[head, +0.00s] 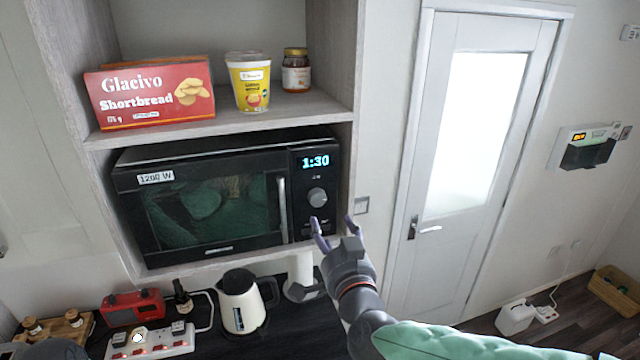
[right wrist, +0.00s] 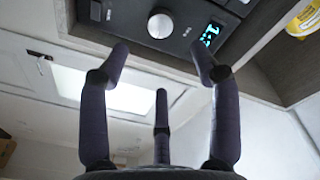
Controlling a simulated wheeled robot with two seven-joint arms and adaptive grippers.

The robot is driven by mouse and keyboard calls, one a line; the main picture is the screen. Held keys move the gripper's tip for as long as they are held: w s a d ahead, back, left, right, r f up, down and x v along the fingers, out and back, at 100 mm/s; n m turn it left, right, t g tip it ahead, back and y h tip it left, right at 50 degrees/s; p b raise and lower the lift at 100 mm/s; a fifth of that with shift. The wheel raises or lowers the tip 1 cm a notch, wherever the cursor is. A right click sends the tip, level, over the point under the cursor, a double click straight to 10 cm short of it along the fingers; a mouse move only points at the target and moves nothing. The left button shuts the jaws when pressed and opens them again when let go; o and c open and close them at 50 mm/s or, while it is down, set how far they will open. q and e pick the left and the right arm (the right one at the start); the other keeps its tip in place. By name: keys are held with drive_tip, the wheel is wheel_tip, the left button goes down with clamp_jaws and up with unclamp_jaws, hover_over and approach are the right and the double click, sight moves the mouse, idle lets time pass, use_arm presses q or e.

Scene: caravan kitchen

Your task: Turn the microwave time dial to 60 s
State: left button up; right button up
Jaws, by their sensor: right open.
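The black microwave (head: 215,143) sits in a wall niche with its door shut. Its display (head: 316,161) reads 1:30. The round silver time dial (head: 317,197) is below the display, and it also shows in the right wrist view (right wrist: 161,24). My right gripper (head: 334,226) is open and empty, just below and right of the dial, apart from it. In the right wrist view its spread fingers (right wrist: 159,56) point toward the panel, with the dial beyond and between them. My left gripper is not in view.
A shelf above holds a red shortbread box (head: 150,95), a yellow cup (head: 249,82) and a jar (head: 296,71). Below, a kettle (head: 241,303), red radio (head: 133,307) and power strip (head: 150,341) stand on the dark counter. A white door (head: 455,230) is at the right.

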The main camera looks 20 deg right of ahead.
sight(318, 200)
drive_tip(key=w, duration=0.5)
drive_tip(key=w+p, duration=0.1)
drive_tip(key=w, duration=0.5)
drive_tip(key=shift+d, duration=0.2)
drive_tip(key=shift+s, duration=0.1)
drive_tip(key=c, duration=1.1)
